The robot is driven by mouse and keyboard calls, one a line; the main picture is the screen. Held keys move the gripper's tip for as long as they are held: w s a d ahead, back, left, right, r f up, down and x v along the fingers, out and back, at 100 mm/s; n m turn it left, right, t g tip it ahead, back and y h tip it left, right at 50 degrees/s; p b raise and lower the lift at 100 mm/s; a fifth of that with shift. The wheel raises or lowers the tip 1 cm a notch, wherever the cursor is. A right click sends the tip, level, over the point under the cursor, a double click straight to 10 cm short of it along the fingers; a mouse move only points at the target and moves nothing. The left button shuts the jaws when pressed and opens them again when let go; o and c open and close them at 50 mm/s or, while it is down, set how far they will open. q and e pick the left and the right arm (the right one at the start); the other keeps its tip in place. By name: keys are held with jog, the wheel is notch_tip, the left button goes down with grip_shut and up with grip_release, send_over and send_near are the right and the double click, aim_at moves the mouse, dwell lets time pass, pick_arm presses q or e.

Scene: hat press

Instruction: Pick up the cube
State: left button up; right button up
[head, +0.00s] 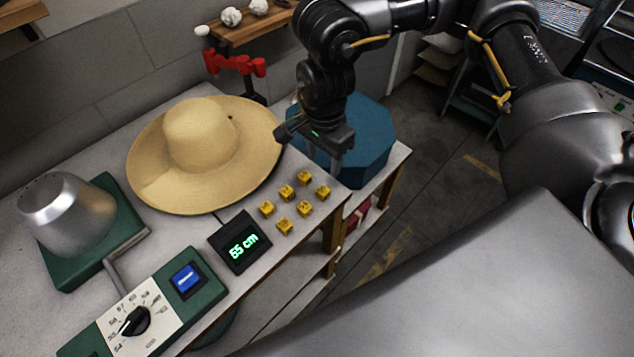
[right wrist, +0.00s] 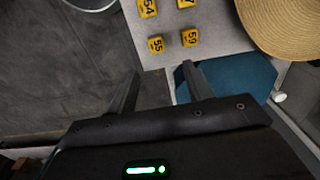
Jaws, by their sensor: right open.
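Several small yellow cubes with dark numbers (head: 304,177) stand in a loose group on the grey table near its right corner. In the right wrist view the cubes marked 55 (right wrist: 156,45) and 59 (right wrist: 190,38) lie beyond my fingertips. My right gripper (head: 337,170) is open and empty, above the table's right end and the blue box, to the right of the cubes. Its two fingers show apart in the right wrist view (right wrist: 162,78). My left gripper is not in view.
A straw hat (head: 195,130) lies behind the cubes. A display reading 65 cm (head: 240,242), a control panel (head: 150,310) and a metal hat form (head: 68,212) stand to the left. A blue octagonal box (head: 370,140) stands at the table's right end.

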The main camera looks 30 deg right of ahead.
aim_at(323, 190)
jog(key=f, duration=0.4)
jog(key=shift+s+f+p, duration=0.2)
jog(key=shift+f+p, duration=0.2)
jog(key=shift+w+f, duration=0.1)
jog(key=shift+f, duration=0.55)
jog(key=f, duration=0.1)
jog(key=f+p, duration=0.1)
jog(key=f, duration=0.1)
jog(key=shift+s+a+f+p, duration=0.15)
jog(key=shift+s+f+p, duration=0.05)
jog(key=shift+s+p, duration=0.1)
jog(key=shift+f, duration=0.65)
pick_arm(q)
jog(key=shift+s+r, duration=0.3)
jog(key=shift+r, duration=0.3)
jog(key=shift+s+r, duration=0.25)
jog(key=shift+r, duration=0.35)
pick_arm(e)
jog(key=shift+c, duration=0.3)
